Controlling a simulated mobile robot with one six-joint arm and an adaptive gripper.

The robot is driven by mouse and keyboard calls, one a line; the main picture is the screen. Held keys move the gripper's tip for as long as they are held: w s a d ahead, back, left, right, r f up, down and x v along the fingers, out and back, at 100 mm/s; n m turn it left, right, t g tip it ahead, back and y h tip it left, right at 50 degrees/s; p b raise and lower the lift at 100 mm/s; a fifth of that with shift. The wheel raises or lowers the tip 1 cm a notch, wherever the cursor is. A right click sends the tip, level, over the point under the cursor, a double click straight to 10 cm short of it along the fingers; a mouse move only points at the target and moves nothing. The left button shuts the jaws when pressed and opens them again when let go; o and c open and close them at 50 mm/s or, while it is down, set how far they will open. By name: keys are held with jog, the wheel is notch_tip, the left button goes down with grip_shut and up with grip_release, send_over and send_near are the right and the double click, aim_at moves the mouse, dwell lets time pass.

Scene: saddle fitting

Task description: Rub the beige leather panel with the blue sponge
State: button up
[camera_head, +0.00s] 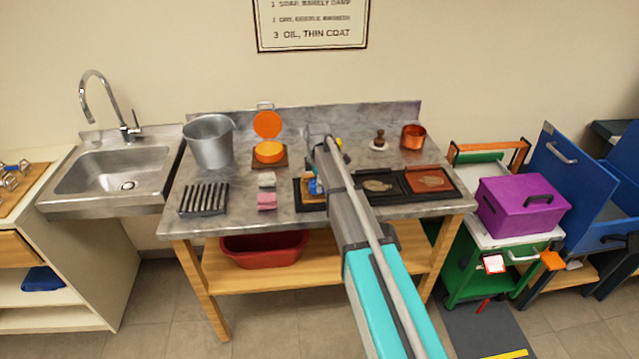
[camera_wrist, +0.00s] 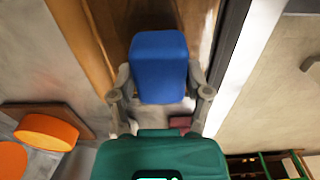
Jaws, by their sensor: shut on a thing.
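My gripper (camera_head: 317,184) is shut on the blue sponge (camera_wrist: 160,62), with a finger on each side of it in the wrist view. The sponge also shows as a small blue patch (camera_head: 315,188) in the head view. It is over the left-hand panel, a tan-brown one in a dark frame, largely hidden by my gripper and arm. In the wrist view a brown, streaked surface (camera_wrist: 108,22) lies behind the sponge. I cannot tell whether the sponge touches it. Two more framed panels lie to the right: a dark one with a pale patch (camera_head: 378,186) and a reddish-brown one (camera_head: 428,180).
A pink block (camera_head: 267,201) and a pale block (camera_head: 267,179) lie left of the panels, near a black slatted rack (camera_head: 204,199). An orange tin (camera_head: 269,152), a metal bucket (camera_head: 209,142), a copper pot (camera_head: 413,136) and a small brush (camera_head: 379,140) stand behind.

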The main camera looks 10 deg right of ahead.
aim_at(308, 192)
jog(key=shift+a, duration=0.1)
jog(key=shift+a, duration=1.7)
jog(key=shift+f, duration=0.1)
jog(key=shift+d, duration=1.85)
jog(key=shift+d, duration=0.1)
jog(key=shift+d, duration=1.7)
jog(key=shift+d, duration=0.1)
